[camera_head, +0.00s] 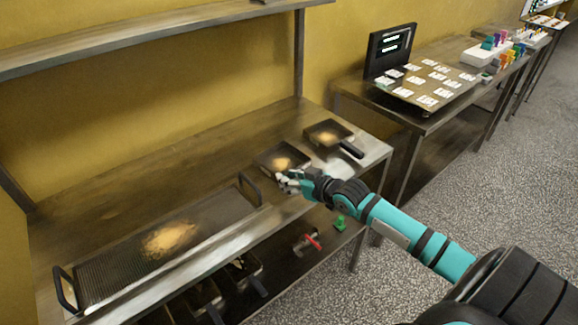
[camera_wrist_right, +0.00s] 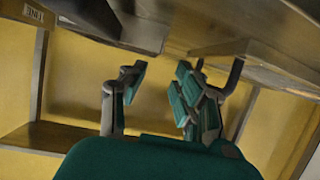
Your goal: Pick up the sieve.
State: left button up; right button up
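I cannot tell for certain which item is the sieve. A small square dark pan (camera_head: 277,161) with a tan heap in it stands on the table, just behind my right gripper. A second square pan (camera_head: 322,128) with a black handle and a tan heap stands further right. A long ridged tray (camera_head: 115,263) with two upright end handles bears a large tan heap at the left. My right gripper (camera_head: 287,181) is at the table's front edge, partly over the nearer pan. In the wrist view its teal fingers (camera_wrist_right: 160,92) are apart with nothing between them. My left gripper is out of view.
The lower shelf holds several dark pans (camera_head: 244,270), a red-handled item (camera_head: 312,241) and a green item (camera_head: 340,223). A shelf (camera_head: 130,35) hangs above the table. A second table (camera_head: 420,119) with cards stands at the right. The speckled floor (camera_head: 480,190) is open.

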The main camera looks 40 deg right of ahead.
aim_at(273, 173)
jog(key=p+x, duration=0.1)
jog(key=x, duration=0.6)
jog(key=shift+w+f, duration=0.1)
jog(key=shift+w, duration=0.15)
grip_shut()
